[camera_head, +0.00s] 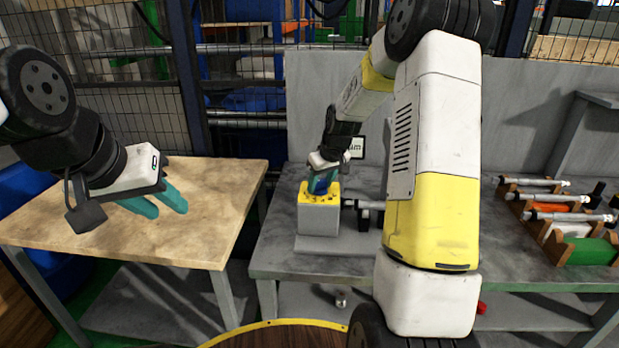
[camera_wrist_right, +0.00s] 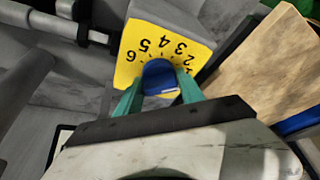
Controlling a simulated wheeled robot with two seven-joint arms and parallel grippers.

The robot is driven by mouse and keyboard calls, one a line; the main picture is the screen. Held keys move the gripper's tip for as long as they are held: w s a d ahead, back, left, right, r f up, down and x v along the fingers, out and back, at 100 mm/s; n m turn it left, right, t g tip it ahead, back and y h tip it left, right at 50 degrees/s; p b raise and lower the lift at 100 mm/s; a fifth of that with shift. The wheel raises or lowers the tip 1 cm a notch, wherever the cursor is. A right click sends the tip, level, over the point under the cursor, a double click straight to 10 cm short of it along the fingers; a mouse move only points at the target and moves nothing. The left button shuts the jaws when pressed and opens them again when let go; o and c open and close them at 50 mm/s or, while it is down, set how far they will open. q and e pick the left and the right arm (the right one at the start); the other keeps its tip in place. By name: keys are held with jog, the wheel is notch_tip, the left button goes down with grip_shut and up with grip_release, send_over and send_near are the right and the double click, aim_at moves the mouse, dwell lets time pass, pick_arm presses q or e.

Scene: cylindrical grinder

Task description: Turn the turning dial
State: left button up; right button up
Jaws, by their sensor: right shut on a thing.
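The turning dial is a blue knob (camera_wrist_right: 159,77) on a yellow numbered plate (camera_wrist_right: 128,62) in the right wrist view. In the head view the yellow plate (camera_head: 310,197) tops a grey box (camera_head: 318,220) on the grey workbench. My right gripper (camera_wrist_right: 158,92) is shut on the blue knob, with a teal finger on each side of it. In the head view my right gripper (camera_head: 322,182) reaches down onto the box and mostly hides the knob. My left gripper (camera_head: 160,204) is open and empty above the wooden table, its teal fingers apart.
The wooden table (camera_head: 225,190) stands at the left, with a gap before the grey workbench (camera_head: 275,262). A metal shaft (camera_head: 362,204) sits right of the box. A rack (camera_head: 545,238) with several micrometer-like tools is at the right. My right arm hides the bench's middle.

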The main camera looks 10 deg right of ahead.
jog(key=shift+d+n+y, duration=0.1)
jog(key=shift+n+y, duration=0.2)
jog(key=shift+n, duration=0.5)
jog(key=shift+g, duration=0.3)
jog(key=o, duration=1.3)
jog(key=v, duration=0.8)
jog(key=shift+f, duration=0.1)
